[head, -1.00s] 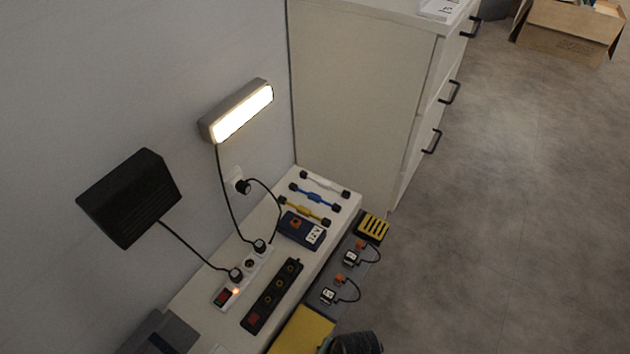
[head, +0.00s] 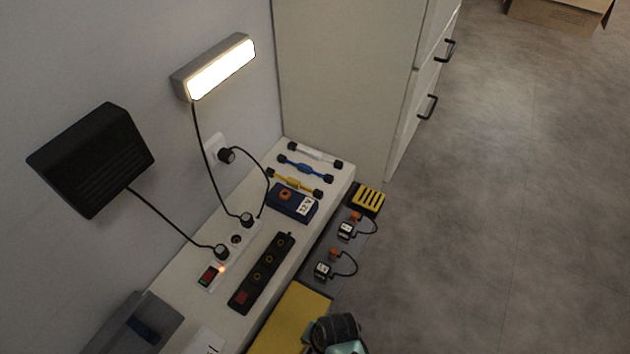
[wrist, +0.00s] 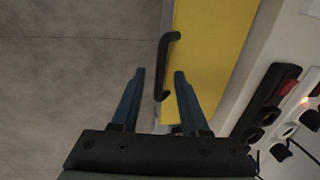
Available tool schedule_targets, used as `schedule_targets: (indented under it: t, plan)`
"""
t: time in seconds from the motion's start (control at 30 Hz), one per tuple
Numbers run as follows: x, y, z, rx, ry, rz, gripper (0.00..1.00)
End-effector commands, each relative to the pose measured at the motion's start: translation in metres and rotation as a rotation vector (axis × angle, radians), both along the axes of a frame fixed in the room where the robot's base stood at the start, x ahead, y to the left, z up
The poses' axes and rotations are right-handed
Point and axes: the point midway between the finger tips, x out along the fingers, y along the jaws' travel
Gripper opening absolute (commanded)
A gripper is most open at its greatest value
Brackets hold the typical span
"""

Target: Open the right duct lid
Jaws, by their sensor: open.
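A yellow panel, which looks like the duct lid (head: 288,322), lies along the front of the white bench in the head view. In the wrist view the yellow lid (wrist: 215,45) fills the upper middle and carries a black bar handle (wrist: 163,65) at its left edge. My gripper (wrist: 159,74) is open, with its two blue fingers apart. The lower end of the handle appears between the fingertips; contact cannot be told. In the head view my wrist covers part of the lid's right side, and the fingers are hidden.
The white bench holds a black power strip (head: 262,272), a white socket strip (head: 231,252) and a dark blue box (head: 292,202). Small plugs with cables (head: 346,230) sit on the grey ledge beyond the lid. A tall cabinet (head: 345,75) stands behind.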

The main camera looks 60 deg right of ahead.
Motion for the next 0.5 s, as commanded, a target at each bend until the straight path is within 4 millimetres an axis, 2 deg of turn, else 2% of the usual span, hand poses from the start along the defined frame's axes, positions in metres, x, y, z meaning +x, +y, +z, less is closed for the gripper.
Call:
schedule_targets:
  t: [0.27, 0.5]
  plan:
    - [0.0004, -0.0001, -0.0002, 0.0, 0.0, 0.0, 0.45]
    - [0.0004, -0.0001, -0.0002, 0.0, 0.0, 0.0, 0.01]
